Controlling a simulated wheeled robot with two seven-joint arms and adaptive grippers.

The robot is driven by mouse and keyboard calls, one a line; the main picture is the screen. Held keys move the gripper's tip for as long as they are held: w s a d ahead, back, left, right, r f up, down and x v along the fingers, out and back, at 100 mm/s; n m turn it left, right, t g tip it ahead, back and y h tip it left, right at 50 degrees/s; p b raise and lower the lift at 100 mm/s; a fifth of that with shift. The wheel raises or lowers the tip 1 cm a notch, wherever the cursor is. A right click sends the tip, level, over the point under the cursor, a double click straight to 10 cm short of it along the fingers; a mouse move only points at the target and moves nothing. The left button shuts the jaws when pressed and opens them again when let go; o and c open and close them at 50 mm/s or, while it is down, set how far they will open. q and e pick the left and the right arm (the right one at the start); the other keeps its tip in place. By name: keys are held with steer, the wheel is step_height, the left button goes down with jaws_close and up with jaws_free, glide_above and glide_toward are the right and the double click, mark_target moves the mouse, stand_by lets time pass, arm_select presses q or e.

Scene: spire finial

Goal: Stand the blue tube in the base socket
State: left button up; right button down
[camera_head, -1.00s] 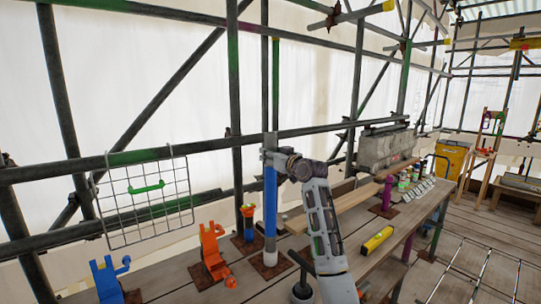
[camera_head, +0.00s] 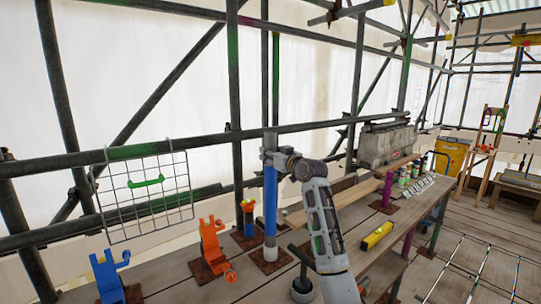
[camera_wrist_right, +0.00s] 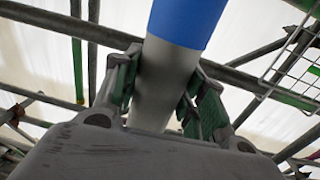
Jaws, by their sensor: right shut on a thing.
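The blue tube (camera_head: 270,200) stands upright in the head view, with a grey top section and a pale lower end. The lower end meets a rusty brown base plate (camera_head: 257,264) on the bench. I cannot tell whether it is seated inside the base socket or just resting there. My right gripper (camera_head: 269,157) is shut around the grey section near the top of the tube. In the right wrist view its green-padded fingers (camera_wrist_right: 160,95) clasp the grey section beside the blue band (camera_wrist_right: 187,22). My left gripper is not in view.
An orange figure (camera_head: 211,246) and a blue figure (camera_head: 107,277) stand left of the tube. A yellow level (camera_head: 377,236) lies at right.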

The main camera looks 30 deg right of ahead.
steer(key=shift+r, duration=0.2)
steer(key=c, duration=0.8)
jaws_free()
steer(key=shift+s, duration=0.15)
steer(key=shift+o, duration=0.3)
steer(key=shift+f, duration=0.1)
steer(key=shift+o, duration=1.2)
steer(key=shift+f, duration=0.2)
steer(key=o, duration=0.3)
steer(key=shift+r, duration=0.15)
steer(key=shift+o, duration=0.2)
steer(key=shift+f, duration=0.6)
steer(key=shift+s, duration=0.1)
steer(key=s+b, duration=0.1)
steer(key=s, duration=0.7)
steer(key=shift+s, duration=0.35)
